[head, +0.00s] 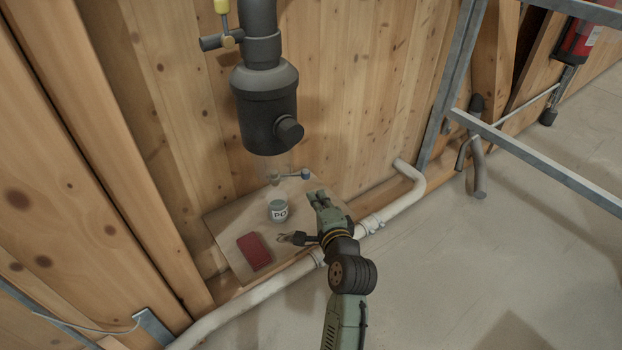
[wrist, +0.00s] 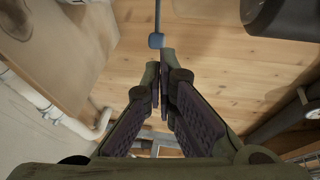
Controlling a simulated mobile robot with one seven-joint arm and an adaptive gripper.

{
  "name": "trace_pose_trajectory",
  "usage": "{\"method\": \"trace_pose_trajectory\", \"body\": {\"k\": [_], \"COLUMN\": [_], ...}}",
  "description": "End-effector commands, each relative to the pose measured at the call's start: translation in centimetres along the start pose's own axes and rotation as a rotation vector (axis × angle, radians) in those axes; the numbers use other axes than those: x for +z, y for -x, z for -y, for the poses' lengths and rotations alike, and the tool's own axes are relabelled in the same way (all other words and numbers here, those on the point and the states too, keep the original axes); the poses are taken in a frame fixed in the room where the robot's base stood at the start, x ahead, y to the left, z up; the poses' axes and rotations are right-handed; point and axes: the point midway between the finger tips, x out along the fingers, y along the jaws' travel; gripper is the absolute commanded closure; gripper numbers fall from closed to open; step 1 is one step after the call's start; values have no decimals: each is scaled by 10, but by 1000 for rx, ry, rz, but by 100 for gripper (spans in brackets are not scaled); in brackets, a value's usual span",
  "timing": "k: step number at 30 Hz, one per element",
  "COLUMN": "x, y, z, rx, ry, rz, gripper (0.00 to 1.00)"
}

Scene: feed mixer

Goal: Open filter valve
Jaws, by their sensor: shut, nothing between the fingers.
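A dark filter housing (head: 266,110) hangs on a vertical pipe against the wooden wall in the head view. Below it is a small grey lever or bar with a bluish end (head: 304,174). I cannot tell for sure whether this is the filter valve. A thin rod with a blue end (wrist: 156,41) shows just past my fingertips in the wrist view. My gripper (head: 313,196) is shut and empty, below and right of the housing, close to the bluish end; contact is unclear.
A white pipe (head: 400,192) runs along the wall's foot. A metal frame (head: 540,165) stands at right.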

Motion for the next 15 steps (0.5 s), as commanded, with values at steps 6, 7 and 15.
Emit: {"method": "trace_pose_trajectory", "body": {"k": [6,7,15], "x": [2,1,1], "y": [-48,-53,-82], "z": [2,2,1], "rx": [-1,-2,-2], "ry": [0,1,2], "rz": [4,3,1], "gripper": [100,100,100]}}
